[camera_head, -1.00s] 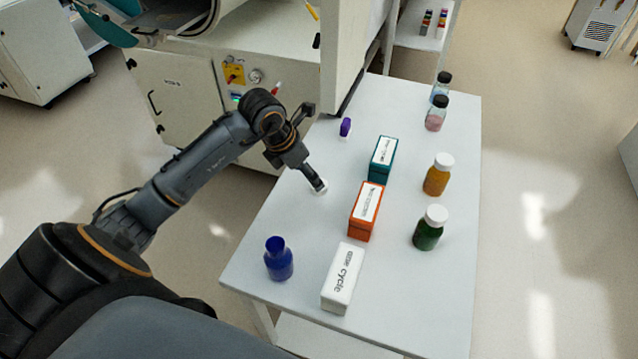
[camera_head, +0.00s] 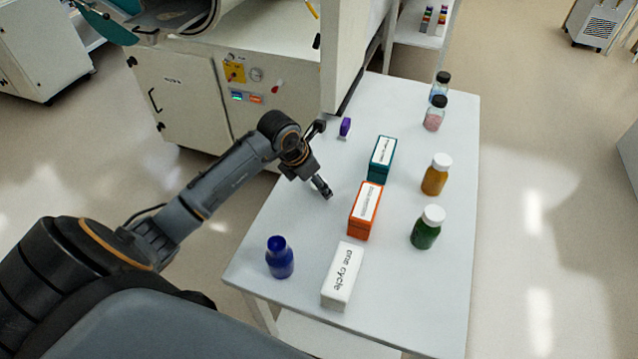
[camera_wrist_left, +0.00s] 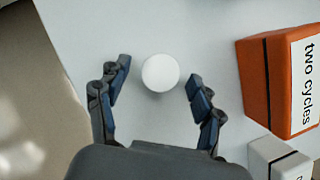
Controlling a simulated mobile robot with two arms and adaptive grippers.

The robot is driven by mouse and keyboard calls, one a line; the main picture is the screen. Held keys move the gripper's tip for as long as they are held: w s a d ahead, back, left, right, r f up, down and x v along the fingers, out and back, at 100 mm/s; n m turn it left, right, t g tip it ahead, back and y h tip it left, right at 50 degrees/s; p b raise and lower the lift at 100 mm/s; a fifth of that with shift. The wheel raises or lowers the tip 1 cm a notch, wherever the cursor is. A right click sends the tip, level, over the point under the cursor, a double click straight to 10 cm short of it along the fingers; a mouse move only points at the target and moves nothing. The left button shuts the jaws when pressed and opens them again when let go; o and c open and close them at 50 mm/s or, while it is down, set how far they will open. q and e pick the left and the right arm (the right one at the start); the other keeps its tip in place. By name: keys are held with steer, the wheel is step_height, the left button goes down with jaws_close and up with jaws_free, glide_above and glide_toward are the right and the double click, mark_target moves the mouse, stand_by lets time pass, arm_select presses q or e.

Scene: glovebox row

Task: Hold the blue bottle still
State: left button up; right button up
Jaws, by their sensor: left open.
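The blue bottle (camera_head: 280,260) stands upright near the left front edge of the table, left of the white box. It is outside the left wrist view. My left gripper (camera_head: 327,193) is open, pointing down at the table beyond the blue bottle, left of the orange box, well apart from the bottle. In the left wrist view, a round white thing (camera_wrist_left: 160,73) lies between and slightly beyond the open fingers (camera_wrist_left: 156,78), with gaps on both sides. The gripper hides it in the head view. My right gripper is not in view.
A white box (camera_head: 342,275), an orange box (camera_head: 365,211) and a teal box (camera_head: 382,160) line the table's middle. Green (camera_head: 427,228) and amber (camera_head: 435,174) bottles stand at right. A purple item (camera_head: 345,127) is near the cabinet. Clear table lies between gripper and blue bottle.

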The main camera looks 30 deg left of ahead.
arm_select(q)
steer(key=shift+c, duration=0.4)
steer(key=c, duration=0.8)
steer(key=shift+o, duration=0.2)
steer(key=shift+r, duration=0.15)
steer(key=shift+r+b, duration=0.45)
steer(key=shift+r, duration=0.1)
steer(key=shift+w+r+b, duration=0.1)
steer(key=shift+r+b, duration=0.3)
steer(key=shift+r, duration=0.4)
steer(key=s+a+r+b, duration=0.5)
steer(key=s+r, duration=0.5)
steer(key=s, duration=0.2)
steer(key=shift+s+a, duration=0.35)
steer(key=shift+a, duration=0.3)
